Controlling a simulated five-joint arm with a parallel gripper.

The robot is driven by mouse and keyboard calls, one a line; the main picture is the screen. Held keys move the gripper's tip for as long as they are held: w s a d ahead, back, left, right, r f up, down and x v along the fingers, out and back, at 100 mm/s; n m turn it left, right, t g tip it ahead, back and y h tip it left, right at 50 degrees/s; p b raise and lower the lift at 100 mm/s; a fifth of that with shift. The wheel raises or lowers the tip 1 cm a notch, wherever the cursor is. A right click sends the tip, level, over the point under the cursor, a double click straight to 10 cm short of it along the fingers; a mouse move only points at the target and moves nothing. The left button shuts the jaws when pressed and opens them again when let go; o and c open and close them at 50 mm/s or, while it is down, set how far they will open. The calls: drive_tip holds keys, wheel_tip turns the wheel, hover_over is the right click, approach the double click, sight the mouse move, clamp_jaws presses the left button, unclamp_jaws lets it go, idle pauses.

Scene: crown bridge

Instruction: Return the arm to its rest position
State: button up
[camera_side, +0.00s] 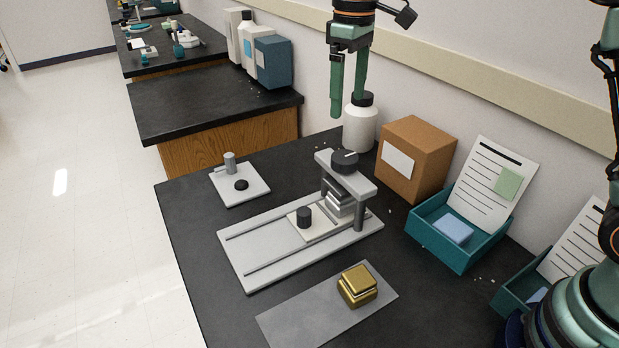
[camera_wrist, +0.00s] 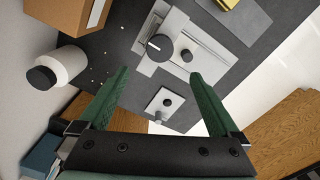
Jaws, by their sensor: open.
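My gripper (camera_side: 348,88) has green fingers and hangs in the air above the back of the dark bench, in front of the white bottle (camera_side: 360,125) in the side view. In the wrist view my gripper (camera_wrist: 158,95) shows its two fingers spread wide with nothing between them. Below stands the grey bridge fixture (camera_side: 345,180) with a black knob on top, on a pale base plate (camera_side: 260,262). A small plate with a black knob (camera_side: 302,217) sits partly under the bridge. The fixture also shows in the wrist view (camera_wrist: 185,45).
A gold block (camera_side: 358,287) rests on a grey mat (camera_side: 290,325). A small white plate (camera_side: 240,185) with a post and knob lies at the back left. A cardboard box (camera_side: 418,155) and a teal tray (camera_side: 462,262) stand along the wall. Another bench (camera_side: 200,105) lies behind.

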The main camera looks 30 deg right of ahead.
idle(0.3)
drive_tip(key=s+d+f+m+t, duration=0.1)
drive_tip(key=s+d, duration=0.3)
drive_tip(key=s, duration=0.5)
drive_tip(key=s+d+m+t, duration=0.4)
drive_tip(key=s+d, duration=0.1)
drive_tip(key=s, duration=0.3)
drive_tip(key=shift+s+f+t, duration=0.3)
drive_tip(key=shift+s+f, duration=0.05)
